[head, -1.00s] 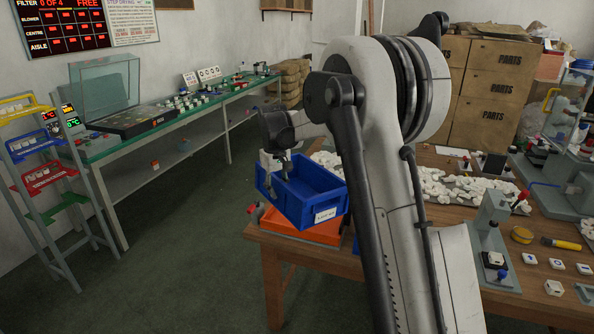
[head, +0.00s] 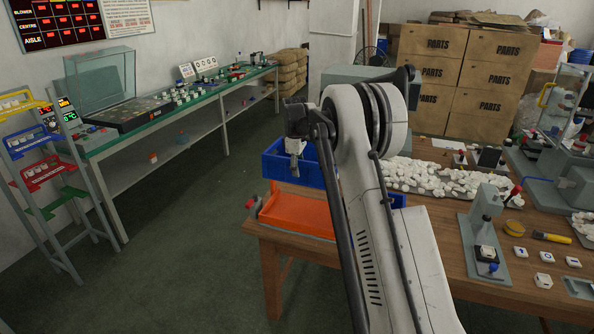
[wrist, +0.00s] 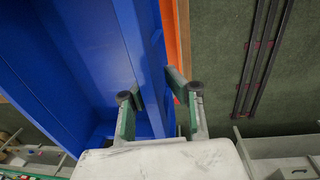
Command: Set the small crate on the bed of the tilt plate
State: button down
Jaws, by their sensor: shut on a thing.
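The small blue crate (head: 276,167) is in the head view at the left end of the wooden table, behind and above an orange tray-like surface (head: 298,213). Whether it touches anything below is hidden. My gripper (head: 294,168) is shut on the crate's near wall. In the wrist view its two fingers (wrist: 158,108) straddle the blue crate wall (wrist: 145,60), and the crate's inside looks empty where it shows.
My arm hides part of the table. White parts (head: 440,178) lie heaped on a mat to the right. A small grey press (head: 487,225) stands near the table's front. A green bench (head: 180,115) runs along the left wall, with open floor between.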

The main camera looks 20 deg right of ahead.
jog(key=shift+s, duration=0.1)
jog(key=shift+f+b, duration=0.25)
jog(key=shift+b, duration=0.2)
jog(key=shift+f, duration=0.35)
notch_tip(320, 180, down, 15)
jog(key=b, duration=0.9)
jog(key=shift+b, duration=0.4)
jog(key=shift+f+b, duration=1.15)
jog(key=shift+f, duration=0.1)
dwell(0.9)
jog(key=c, duration=1.7)
grip_release()
jog(key=shift+r, duration=0.2)
jog(key=shift+s+a+r+p, duration=0.1)
jog(key=shift+r+p, duration=0.35)
jog(key=shift+r, duration=0.75)
jog(key=shift+s+a+r+p, duration=0.15)
jog(key=shift+r+p, duration=0.35)
jog(key=shift+r, duration=0.7)
jog(key=shift+s+a+r+p, duration=0.1)
jog(key=shift+r+p, duration=0.35)
jog(key=shift+r, duration=0.75)
